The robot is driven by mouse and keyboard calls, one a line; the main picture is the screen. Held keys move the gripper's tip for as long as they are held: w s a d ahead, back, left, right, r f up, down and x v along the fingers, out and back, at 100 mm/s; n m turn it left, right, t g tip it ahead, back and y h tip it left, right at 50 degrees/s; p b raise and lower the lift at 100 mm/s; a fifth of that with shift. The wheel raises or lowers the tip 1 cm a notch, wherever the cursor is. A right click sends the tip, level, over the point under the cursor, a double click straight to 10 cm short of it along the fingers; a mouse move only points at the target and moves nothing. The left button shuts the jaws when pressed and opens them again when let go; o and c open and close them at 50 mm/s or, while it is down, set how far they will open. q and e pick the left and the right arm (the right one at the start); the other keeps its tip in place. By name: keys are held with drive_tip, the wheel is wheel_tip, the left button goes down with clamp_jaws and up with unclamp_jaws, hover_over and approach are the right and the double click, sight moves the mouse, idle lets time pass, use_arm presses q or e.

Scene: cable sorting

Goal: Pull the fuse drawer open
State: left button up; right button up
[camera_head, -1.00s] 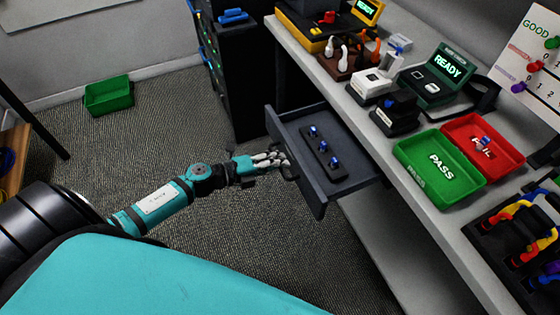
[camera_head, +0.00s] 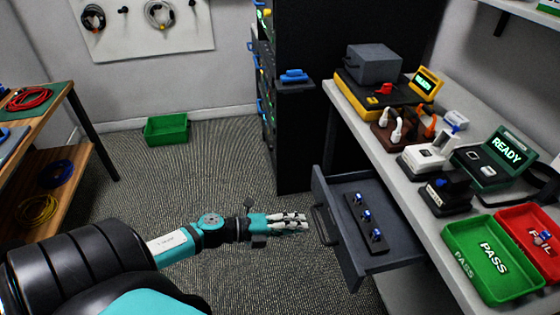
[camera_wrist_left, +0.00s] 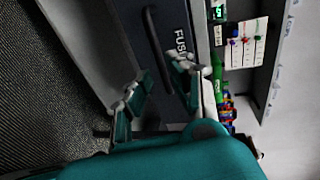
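The fuse drawer (camera_head: 385,258) stands pulled out from under the bench, with a dark strip (camera_head: 354,208) holding three blue-topped fuses inside. Its dark handle (camera_head: 323,226) is on the front panel, facing my left gripper (camera_head: 303,221). The gripper is just left of the handle, with a small gap between them, and is empty. In the left wrist view the two fingers (camera_wrist_left: 160,88) are spread apart. There the handle (camera_wrist_left: 154,38) and the front panel with the lettering "FUS" (camera_wrist_left: 180,45) lie beyond the fingertips. My right gripper is not in view.
A black cabinet (camera_head: 305,130) stands behind the drawer. The bench (camera_head: 400,185) carries devices and the green PASS tray (camera_head: 455,235) and red FAIL tray (camera_head: 505,215). A green bin (camera_head: 166,130) is on the floor.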

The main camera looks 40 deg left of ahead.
use_arm(q)
drive_tip(key=v, duration=0.5)
drive_tip(key=shift+s+a, duration=0.1)
drive_tip(key=shift+s, duration=0.05)
drive_tip(key=s+a+f+n+g+y, duration=0.1)
drive_tip(key=s+a+f+n+y, duration=0.15)
drive_tip(key=f+n, duration=0.45)
drive_tip(key=s+a+f+n+y, duration=0.2)
drive_tip(key=s+f+n+y, duration=0.15)
drive_tip(key=f, duration=0.75)
drive_tip(key=s+a+f+n+g+y, duration=0.1)
drive_tip(key=s+a+f+n+y, duration=0.15)
drive_tip(key=f+n, duration=0.45)
drive_tip(key=s+d+f+n+g, duration=0.2)
drive_tip(key=s+d+f+g, duration=0.2)
drive_tip(key=s+d+f, duration=0.3)
drive_tip(key=s+d+f+n+g+y+p, duration=0.1)
drive_tip(key=s+d+f+n+g, duration=0.2)
drive_tip(key=s+d+f+g, duration=0.2)
drive_tip(key=s+d+f, duration=0.3)
drive_tip(key=s+f, duration=0.4)
drive_tip(key=s, duration=0.4)
drive_tip(key=shift+s+d+n, duration=0.15)
drive_tip(key=shift+s+n, duration=0.05)
drive_tip(key=shift+n, duration=0.15)
drive_tip(key=shift+w, duration=0.1)
